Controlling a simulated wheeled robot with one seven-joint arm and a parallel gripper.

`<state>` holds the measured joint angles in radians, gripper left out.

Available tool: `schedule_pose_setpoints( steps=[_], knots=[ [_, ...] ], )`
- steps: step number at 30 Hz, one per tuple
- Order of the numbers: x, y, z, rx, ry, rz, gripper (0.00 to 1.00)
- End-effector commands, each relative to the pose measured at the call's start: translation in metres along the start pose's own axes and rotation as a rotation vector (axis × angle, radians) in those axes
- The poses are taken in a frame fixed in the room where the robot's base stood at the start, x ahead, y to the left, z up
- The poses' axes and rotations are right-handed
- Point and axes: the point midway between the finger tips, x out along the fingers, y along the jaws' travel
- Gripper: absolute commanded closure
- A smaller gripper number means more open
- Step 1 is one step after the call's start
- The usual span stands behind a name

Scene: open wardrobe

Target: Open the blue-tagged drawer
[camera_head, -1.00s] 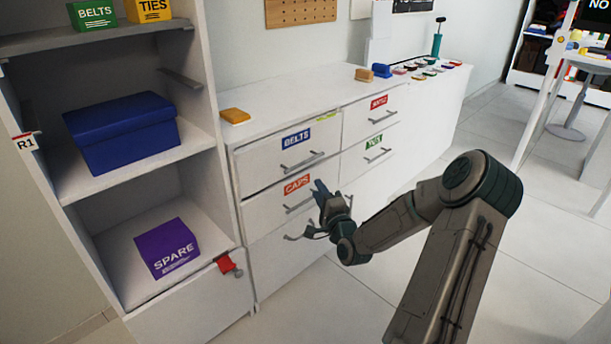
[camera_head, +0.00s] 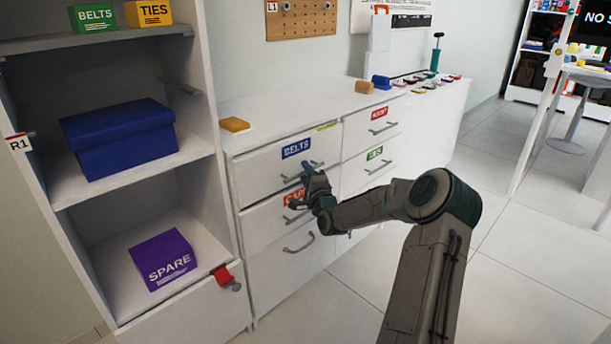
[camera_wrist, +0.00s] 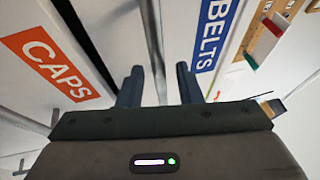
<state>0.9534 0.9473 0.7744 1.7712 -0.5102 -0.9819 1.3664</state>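The blue-tagged drawer (camera_head: 262,172) is the top left drawer of the white chest, with a blue BELTS tag (camera_head: 296,148). It looks shut. My gripper (camera_head: 301,185) is in front of its handle (camera_head: 292,176), partly covering the handle. In the wrist view, my gripper (camera_wrist: 159,76) has its two fingers apart, with the BELTS tag (camera_wrist: 212,35) to the right and the orange CAPS tag (camera_wrist: 56,66) to the left. A pale bar (camera_wrist: 150,45) runs between the fingers; I cannot tell whether they touch it.
The orange-tagged CAPS drawer (camera_head: 262,222) is just below, partly hidden by my gripper. Red-tagged (camera_head: 379,115) and green-tagged (camera_head: 375,153) drawers are to the right. An open shelf unit (camera_head: 222,160) stands at the left.

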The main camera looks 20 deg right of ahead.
Motion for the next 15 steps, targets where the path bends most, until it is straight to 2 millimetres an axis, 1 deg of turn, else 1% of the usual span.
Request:
schedule_pose_setpoints(
  steps=[3, 11, 12, 14, 15],
  knots=[
    [0.0043, -0.0001, -0.0003, 0.000, 0.000, 0.000, 0.68],
    [0.0048, -0.0002, -0.0002, 0.000, 0.000, 0.001, 0.68],
    [0.0048, -0.0002, -0.0002, 0.000, 0.000, 0.001, 0.79],
    [0.0047, -0.0002, -0.0002, 0.000, 0.000, 0.000, 0.96],
    [0.0047, -0.0002, -0.0002, 0.000, 0.000, 0.000, 1.00]
  ],
)
